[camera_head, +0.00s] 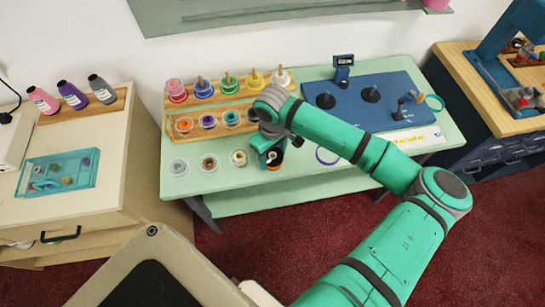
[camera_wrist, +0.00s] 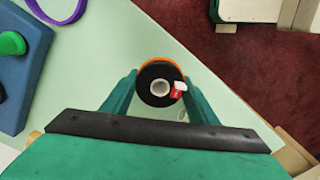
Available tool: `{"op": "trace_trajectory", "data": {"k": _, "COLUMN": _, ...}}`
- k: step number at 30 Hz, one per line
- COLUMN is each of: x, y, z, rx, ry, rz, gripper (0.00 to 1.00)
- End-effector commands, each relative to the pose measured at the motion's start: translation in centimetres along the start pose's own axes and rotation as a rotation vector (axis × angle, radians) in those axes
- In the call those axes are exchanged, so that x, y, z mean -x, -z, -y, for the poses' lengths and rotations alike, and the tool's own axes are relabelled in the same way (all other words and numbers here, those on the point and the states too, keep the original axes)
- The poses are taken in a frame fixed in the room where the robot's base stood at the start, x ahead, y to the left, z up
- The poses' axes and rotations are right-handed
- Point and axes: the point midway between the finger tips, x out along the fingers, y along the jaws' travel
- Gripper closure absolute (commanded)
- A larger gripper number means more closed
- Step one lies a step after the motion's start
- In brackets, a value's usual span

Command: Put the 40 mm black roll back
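The black roll (camera_wrist: 146,90) has a pale core, a small red and white tag and an orange rim showing behind it. In the wrist view it sits between the two fingers of my gripper (camera_wrist: 160,80), which appear to touch it on both sides. In the head view my gripper (camera_head: 270,155) is low over the front of the green counter, right of the cream roll, with a dark and orange bit of the roll (camera_head: 275,163) showing beneath. Whether the roll touches the counter is unclear. The wooden roll rack (camera_head: 211,113) stands behind; my arm hides its right end.
Rolls in grey (camera_head: 179,167), brown (camera_head: 209,163) and cream (camera_head: 239,158) sit left of my gripper. A purple ring (camera_head: 318,157) and blue mat (camera_head: 345,112) with black knobs lie right. A side cabinet (camera_head: 100,190) with bottles and a teal tray stands left.

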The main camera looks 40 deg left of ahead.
Motion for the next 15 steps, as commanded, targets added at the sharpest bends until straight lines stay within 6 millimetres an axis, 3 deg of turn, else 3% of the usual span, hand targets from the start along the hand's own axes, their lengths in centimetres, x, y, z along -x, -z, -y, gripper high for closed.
{"op": "trace_trajectory", "data": {"k": 5, "x": 0.02, "y": 0.01, "z": 0.02, "rx": 0.000, "ry": 0.001, "rz": 0.000, "gripper": 0.73}}
{"op": "trace_trajectory", "data": {"k": 15, "x": 0.52, "y": 0.06, "z": 0.03, "rx": 0.000, "ry": 0.001, "rz": -0.002, "gripper": 0.73}}
